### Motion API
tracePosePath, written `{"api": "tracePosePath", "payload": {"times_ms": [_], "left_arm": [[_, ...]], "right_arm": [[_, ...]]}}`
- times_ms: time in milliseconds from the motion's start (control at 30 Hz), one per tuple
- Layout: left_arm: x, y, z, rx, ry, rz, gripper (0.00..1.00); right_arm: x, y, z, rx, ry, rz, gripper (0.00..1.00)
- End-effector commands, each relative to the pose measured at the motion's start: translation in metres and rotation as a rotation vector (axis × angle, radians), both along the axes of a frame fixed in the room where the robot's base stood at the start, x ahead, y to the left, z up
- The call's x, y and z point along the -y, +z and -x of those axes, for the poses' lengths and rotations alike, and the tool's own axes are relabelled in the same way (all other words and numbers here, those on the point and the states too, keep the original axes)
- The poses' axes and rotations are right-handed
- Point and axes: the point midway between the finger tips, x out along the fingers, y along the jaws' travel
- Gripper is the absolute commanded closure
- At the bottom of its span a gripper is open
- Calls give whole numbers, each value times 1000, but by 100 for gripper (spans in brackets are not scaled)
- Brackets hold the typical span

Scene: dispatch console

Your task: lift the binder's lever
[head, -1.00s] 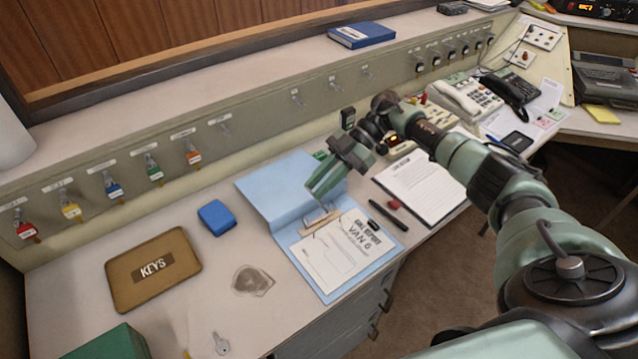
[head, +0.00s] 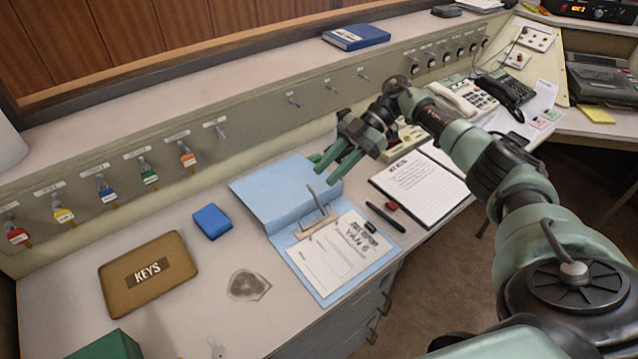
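The blue binder (head: 262,190) lies open on the desk, its cover spread toward the back. A printed sheet marked VAN 6 (head: 335,258) lies in it. The binder's thin metal lever (head: 318,203) stands up at a tilt from the tan clip strip (head: 310,232) at the sheet's back edge. My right gripper (head: 328,172) is above and behind the lever, slightly right of it. Its green fingers look apart, with nothing seen between them, and it looks clear of the lever. My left gripper is out of view.
Right of the binder are a black pen (head: 385,217), a small red object (head: 391,207) and a notepad (head: 418,185). Left are a blue block (head: 212,222) and a brown KEYS tray (head: 122,289). Key hooks line the back panel (head: 250,125). Bare desk shows left of the binder.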

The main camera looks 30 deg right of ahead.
Motion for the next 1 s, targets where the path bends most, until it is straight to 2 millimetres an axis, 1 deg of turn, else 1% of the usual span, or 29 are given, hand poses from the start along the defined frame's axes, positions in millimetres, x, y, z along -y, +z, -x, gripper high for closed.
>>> {"api": "tracePosePath", "payload": {"times_ms": [33,100,233,800,867,1000], "left_arm": [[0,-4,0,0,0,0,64],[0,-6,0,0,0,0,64],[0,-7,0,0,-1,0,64],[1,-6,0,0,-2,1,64],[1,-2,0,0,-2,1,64],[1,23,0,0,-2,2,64]], "right_arm": [[7,3,-1,2,-2,0,69],[15,8,-2,3,-2,1,69],[23,14,-2,2,0,0,69],[25,16,-2,1,1,0,69],[25,21,-2,1,1,0,69],[24,45,-2,2,1,0,69]]}}
